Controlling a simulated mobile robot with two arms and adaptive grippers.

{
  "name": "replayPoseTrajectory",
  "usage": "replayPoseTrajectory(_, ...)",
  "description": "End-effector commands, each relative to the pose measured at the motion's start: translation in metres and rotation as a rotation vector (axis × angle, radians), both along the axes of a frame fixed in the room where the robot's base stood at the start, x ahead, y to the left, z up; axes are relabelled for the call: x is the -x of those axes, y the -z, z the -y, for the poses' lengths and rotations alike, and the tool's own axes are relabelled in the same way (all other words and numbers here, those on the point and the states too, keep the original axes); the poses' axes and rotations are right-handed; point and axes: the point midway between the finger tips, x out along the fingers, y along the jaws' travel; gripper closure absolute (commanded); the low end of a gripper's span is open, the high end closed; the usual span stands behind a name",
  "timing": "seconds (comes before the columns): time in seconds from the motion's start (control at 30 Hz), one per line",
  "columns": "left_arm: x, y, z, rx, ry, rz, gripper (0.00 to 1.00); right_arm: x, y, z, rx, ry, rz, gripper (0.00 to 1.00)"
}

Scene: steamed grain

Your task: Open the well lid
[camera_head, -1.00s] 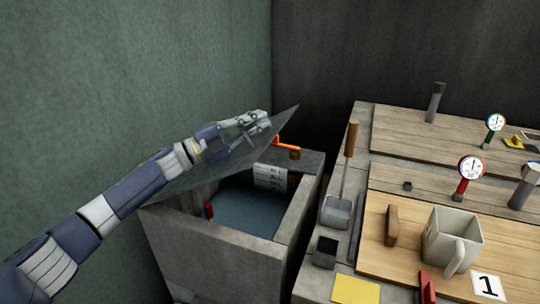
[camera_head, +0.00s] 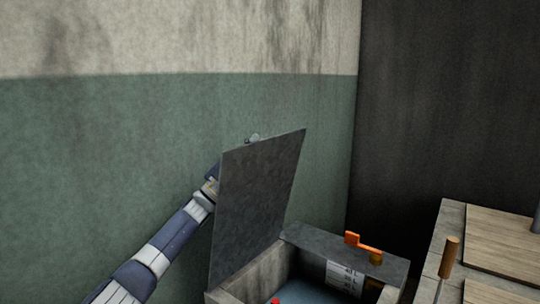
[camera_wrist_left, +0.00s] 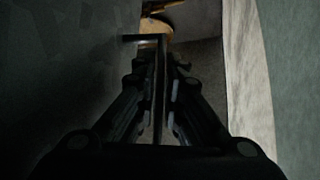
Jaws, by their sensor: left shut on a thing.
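The well lid (camera_head: 258,198) is a flat dark grey plate in the head view. It stands steeply raised at the left side of the stone well (camera_head: 240,290), whose inside shows bluish water (camera_head: 312,290). My left gripper (camera_head: 254,138) is mostly hidden behind the lid, with a bit of it showing at the lid's top edge. In the left wrist view the left gripper (camera_wrist_left: 160,75) is shut on a thin upright edge or handle between its fingers. My right gripper is not in view.
An orange lever (camera_head: 362,243) sits on the well's back ledge, above a white marked sheet (camera_head: 346,277) on the inner wall. At right is a counter with wooden boards (camera_head: 500,240) and a wooden handle (camera_head: 448,258). The green wall is close behind the lid.

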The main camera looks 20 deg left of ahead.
Motion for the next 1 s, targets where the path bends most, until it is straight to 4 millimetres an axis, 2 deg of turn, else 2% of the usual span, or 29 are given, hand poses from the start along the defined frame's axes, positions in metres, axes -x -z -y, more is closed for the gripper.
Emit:
replayPoseTrajectory(0.2, -0.0017, -0.0002, -0.0107, 0.039, 0.002, -0.015, 1.0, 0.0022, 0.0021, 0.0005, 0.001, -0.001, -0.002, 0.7)
replayPoseTrajectory(0.63, -0.0023, 0.0006, -0.0122, 0.044, 0.0, -0.019, 1.0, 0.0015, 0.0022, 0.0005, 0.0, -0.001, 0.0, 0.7)
replayPoseTrajectory(0.67, -0.0023, 0.0007, -0.0121, 0.044, 0.0, -0.019, 0.84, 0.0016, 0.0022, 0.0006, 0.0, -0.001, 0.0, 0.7)
replayPoseTrajectory(0.7, -0.0023, 0.0007, -0.0121, 0.044, 0.0, -0.019, 0.75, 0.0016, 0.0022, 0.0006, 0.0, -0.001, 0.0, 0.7)
replayPoseTrajectory(0.73, -0.0023, 0.0007, -0.0121, 0.044, 0.0, -0.019, 0.7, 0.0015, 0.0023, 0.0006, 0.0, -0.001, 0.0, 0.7)
replayPoseTrajectory(1.0, -0.0021, -0.0002, -0.0122, 0.044, 0.001, -0.017, 0.7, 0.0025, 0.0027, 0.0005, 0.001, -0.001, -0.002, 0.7)
